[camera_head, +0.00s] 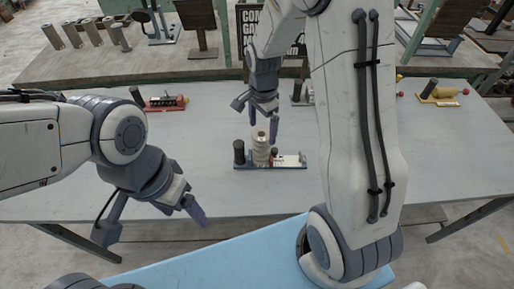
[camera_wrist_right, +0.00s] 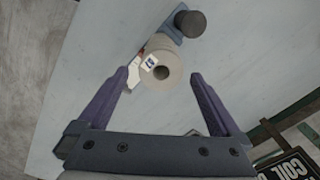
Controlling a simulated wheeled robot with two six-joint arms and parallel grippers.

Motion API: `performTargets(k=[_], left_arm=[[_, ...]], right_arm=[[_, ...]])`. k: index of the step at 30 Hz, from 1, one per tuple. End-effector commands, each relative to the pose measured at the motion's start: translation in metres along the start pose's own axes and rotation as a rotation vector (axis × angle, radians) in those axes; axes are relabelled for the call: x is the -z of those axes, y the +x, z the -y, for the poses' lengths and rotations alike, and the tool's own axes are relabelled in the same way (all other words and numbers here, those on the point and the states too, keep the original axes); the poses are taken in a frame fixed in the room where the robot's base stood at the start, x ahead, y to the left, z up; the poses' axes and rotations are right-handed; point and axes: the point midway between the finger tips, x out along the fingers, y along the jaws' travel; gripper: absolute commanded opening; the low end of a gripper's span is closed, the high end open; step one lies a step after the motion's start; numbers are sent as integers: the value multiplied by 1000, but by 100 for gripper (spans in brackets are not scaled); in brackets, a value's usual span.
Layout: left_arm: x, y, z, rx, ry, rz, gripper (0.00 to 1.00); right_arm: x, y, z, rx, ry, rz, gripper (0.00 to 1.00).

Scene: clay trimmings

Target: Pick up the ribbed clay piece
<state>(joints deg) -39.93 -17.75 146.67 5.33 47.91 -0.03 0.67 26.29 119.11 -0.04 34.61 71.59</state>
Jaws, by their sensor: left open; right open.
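The ribbed clay piece (camera_head: 261,150) is a beige upright cylinder with ridges. It stands on a small blue base on the grey table, between a dark knob and a white label. In the right wrist view the clay piece (camera_wrist_right: 163,68) shows its round end with a dark hole and a small tag. My right gripper (camera_head: 262,128) is open just above the piece. In the right wrist view its purple fingers (camera_wrist_right: 160,78) stand apart, either side of the piece's near end. My left gripper (camera_head: 197,212) is at the table's front left, away from the piece; the gap between its fingers is hard to see.
The blue base (camera_head: 240,167) carries a dark knob (camera_head: 239,152). A red device (camera_head: 168,102) lies at the back left and a yellow one (camera_head: 440,93) at the back right. My right arm hides part of the table. The table's middle left is clear.

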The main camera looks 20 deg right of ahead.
Motion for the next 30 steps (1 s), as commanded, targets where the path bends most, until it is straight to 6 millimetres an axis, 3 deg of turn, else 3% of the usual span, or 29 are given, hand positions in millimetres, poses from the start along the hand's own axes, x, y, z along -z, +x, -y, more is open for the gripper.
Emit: performTargets(k=[8, 15, 25, 30], left_arm=[[0, -6, 0, 0, 0, 0, 76], [1, -14, -1, 0, 0, 0, 76], [1, -14, -1, 0, 0, 0, 76], [1, -14, -1, 0, 0, 0, 76]], right_arm=[[-2, 23, -1, -4, -1, 2, 100], [-4, 58, 2, -4, -3, 2, 100], [-5, 65, 3, 1, -5, 0, 100], [-5, 65, 3, 0, -5, 0, 35]])
